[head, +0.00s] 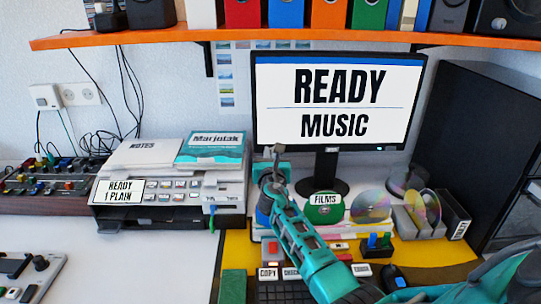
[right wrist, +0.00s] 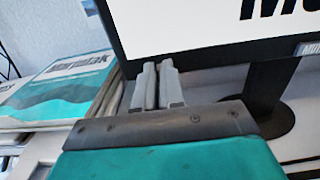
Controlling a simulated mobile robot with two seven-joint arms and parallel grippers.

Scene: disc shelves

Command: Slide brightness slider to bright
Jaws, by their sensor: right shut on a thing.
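The monitor (head: 335,75) shows READY and MUSIC on a lit white screen. My right gripper (head: 277,150) is in front of its lower left corner. In the right wrist view the two grey fingers (right wrist: 157,85) are close together beside the monitor's lower left edge (right wrist: 124,60). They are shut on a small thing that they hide. I cannot make out a brightness slider or its marks in either view. My left gripper is not in view.
A printer (head: 165,190) with a notes pad and a Marjotak pack (head: 212,148) stands left of my right gripper. Discs (head: 371,205) and a disc rack (head: 405,215) stand to the right. An orange shelf (head: 300,35) runs above. The white desk at left has bare room.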

